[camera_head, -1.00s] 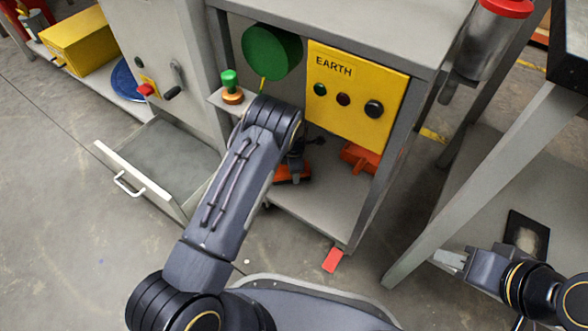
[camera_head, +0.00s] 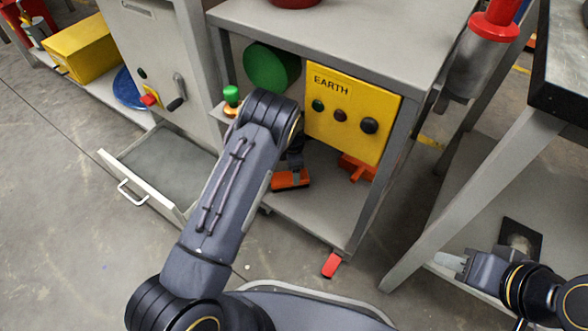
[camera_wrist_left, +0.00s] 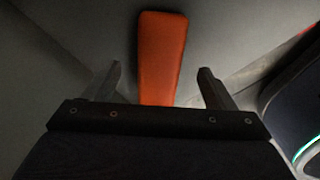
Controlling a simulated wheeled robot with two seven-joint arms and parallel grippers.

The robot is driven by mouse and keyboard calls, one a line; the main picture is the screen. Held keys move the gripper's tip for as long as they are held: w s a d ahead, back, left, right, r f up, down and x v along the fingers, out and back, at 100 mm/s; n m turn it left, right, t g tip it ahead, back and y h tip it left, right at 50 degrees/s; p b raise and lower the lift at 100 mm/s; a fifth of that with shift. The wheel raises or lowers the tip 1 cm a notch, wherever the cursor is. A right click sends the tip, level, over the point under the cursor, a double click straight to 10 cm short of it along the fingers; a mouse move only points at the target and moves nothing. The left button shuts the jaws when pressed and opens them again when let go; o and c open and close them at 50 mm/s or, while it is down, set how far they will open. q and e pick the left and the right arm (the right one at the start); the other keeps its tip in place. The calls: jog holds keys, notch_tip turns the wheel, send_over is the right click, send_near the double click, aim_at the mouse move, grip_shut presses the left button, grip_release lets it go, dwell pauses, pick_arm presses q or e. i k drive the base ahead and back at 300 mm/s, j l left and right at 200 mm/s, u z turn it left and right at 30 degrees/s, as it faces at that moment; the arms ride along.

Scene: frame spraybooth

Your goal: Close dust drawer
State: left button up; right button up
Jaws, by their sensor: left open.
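The dust drawer (camera_head: 165,165) stands pulled out at the lower front of the grey cabinet (camera_head: 165,60). Its white front panel (camera_head: 140,185) carries a white bar handle (camera_head: 131,193). My left arm reaches across to the right of the drawer, into the open grey bench frame.
The bench (camera_head: 330,30) holds a yellow EARTH panel (camera_head: 352,112), a green disc (camera_head: 270,68) and orange items (camera_head: 290,180) on its lower shelf. A table leg (camera_head: 470,200) stands near my right arm. Floor left of the drawer is clear.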

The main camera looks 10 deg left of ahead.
aim_at(168, 167)
jog(key=k, duration=1)
